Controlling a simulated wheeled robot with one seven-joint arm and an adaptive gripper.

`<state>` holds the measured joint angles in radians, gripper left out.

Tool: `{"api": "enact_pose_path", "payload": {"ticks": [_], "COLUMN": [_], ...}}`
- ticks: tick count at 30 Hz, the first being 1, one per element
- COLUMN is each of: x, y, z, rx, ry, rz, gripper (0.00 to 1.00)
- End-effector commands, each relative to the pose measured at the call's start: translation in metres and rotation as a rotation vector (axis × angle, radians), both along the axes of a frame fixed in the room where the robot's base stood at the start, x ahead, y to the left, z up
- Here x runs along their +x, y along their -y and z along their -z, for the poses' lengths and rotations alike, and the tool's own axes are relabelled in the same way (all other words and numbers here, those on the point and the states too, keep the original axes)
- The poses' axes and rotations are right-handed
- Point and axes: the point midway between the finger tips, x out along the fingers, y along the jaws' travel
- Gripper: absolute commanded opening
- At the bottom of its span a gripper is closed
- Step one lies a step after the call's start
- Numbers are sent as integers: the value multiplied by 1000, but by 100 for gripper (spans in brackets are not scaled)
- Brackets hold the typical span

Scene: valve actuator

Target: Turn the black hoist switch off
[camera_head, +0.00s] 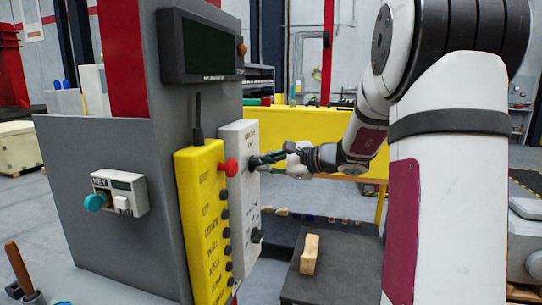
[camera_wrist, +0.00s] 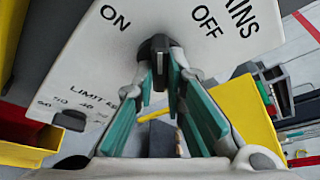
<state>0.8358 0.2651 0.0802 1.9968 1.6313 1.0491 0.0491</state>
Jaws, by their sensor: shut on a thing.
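A white control box (camera_head: 240,200) stands on the side of the grey cabinet. In the wrist view its panel (camera_wrist: 95,60) reads ON at the left and OFF at the right. A black switch knob (camera_wrist: 158,46) sits between and slightly below these words, and it also shows at the upper part of the box in the head view (camera_head: 254,163). My gripper (camera_wrist: 160,60) is shut on this knob, with a fingertip at each side. The fingers hide part of the knob, and I cannot tell clearly which word it points to.
A second black knob (camera_head: 257,235) is lower on the box, by a LIMIT scale. A yellow button box (camera_head: 205,220) with a red button (camera_head: 229,167) stands close at the left. A wooden block (camera_head: 310,254) lies on a dark surface below my gripper.

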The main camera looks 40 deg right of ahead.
Motion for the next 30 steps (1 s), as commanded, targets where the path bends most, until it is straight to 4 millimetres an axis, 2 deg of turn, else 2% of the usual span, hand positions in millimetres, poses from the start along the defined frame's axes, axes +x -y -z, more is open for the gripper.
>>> {"api": "enact_pose_path", "payload": {"ticks": [18, 30], "x": [2, 4], "y": [2, 3], "z": [-3, -2], "rx": [436, 591], "ry": [-341, -462], "rz": [-2, -2], "gripper": [0, 0]}}
